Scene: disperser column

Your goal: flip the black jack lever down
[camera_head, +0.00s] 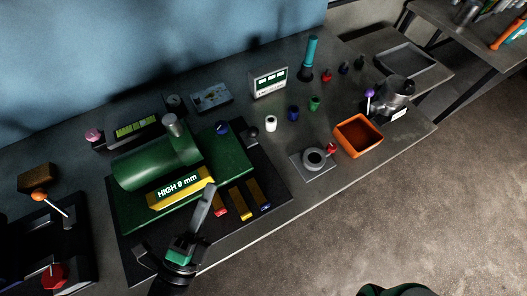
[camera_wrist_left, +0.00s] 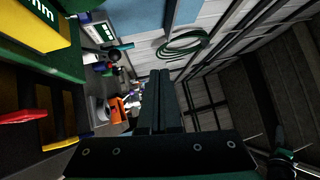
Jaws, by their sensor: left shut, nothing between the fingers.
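The green machine (camera_head: 155,168) with a yellow "HIGH 8 mm" panel (camera_head: 180,188) stands on a black base at the left of the bench. A small black knob (camera_head: 253,132) sits at the base's far right edge; I cannot tell whether it belongs to the black jack lever. No other part clearly reads as that lever. My left gripper (camera_head: 211,187) is shut and empty over the front of the base, beside the yellow panel. In the left wrist view its closed fingers (camera_wrist_left: 160,74) point ahead, with a red-ended bar (camera_wrist_left: 22,116) at the left.
Red-, yellow- and blue-ended bars (camera_head: 240,204) lie right of my left gripper. An orange bin (camera_head: 358,137) and a round grey fixture (camera_head: 314,158) stand further right. A device with an orange-knobbed lever (camera_head: 40,197) is at far left. The front bench strip is mostly clear.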

